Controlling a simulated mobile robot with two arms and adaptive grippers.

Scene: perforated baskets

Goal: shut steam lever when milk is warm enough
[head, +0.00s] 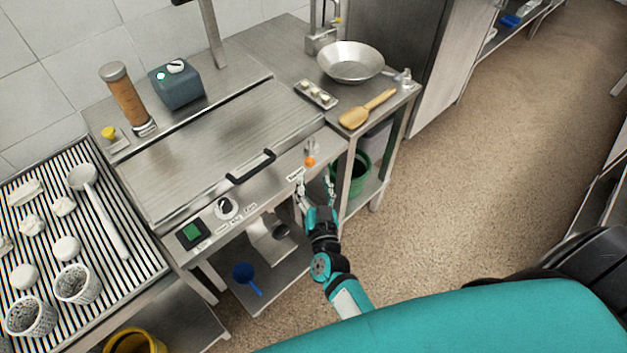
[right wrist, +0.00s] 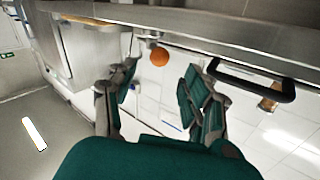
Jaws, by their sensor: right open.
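The steam lever shows as a small orange ball knob (head: 310,161) on a short metal stem, at the right end of the steel machine's front panel (head: 265,185). A small label sits beside it. My right gripper (head: 316,190) is open and empty, just in front of and below the knob. In the right wrist view the orange knob (right wrist: 159,56) shows beyond and between the spread fingers of my right gripper (right wrist: 163,82), apart from them. I cannot make out any milk. My left gripper is not in view.
A black lid handle (head: 251,167), a black dial (head: 225,207) and a green switch (head: 189,233) are left of the knob. White perforated baskets (head: 76,285) stand on the left rack. Floor at right is clear.

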